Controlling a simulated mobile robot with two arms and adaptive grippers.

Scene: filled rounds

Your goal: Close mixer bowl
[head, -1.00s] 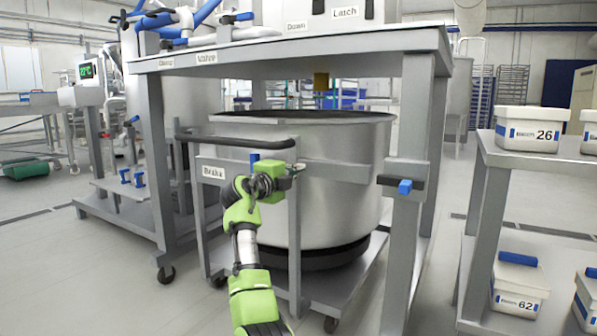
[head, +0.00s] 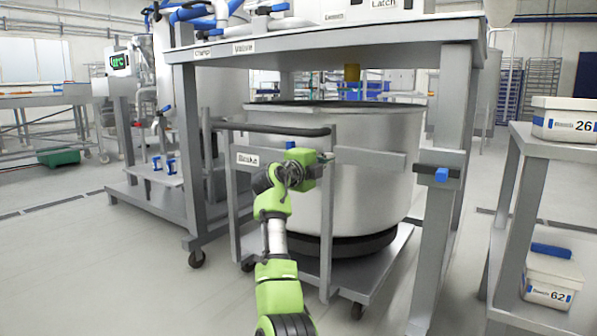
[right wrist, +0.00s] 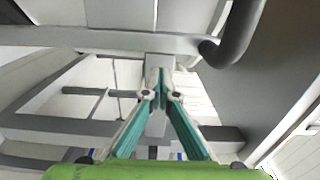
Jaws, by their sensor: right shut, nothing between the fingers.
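The mixer bowl (head: 375,195) is a large round steel tub on a low wheeled cart, beneath the grey frame top (head: 350,42). A black handle bar (head: 265,129) runs across the front left of the cart. Below it is a label reading "Brake" (head: 248,159), with a small blue part (head: 290,145) to its right. My right gripper (head: 326,157) is just below the handle's right end, in front of the bowl. In the right wrist view its fingers (right wrist: 161,93) meet at the tips, with nothing between them. My left gripper is not in view.
A grey side table with lidded white bins (head: 565,120) stands at the right. The frame's right leg (head: 445,200) carries a blue knob (head: 441,174). Open floor (head: 110,260) lies at the front left.

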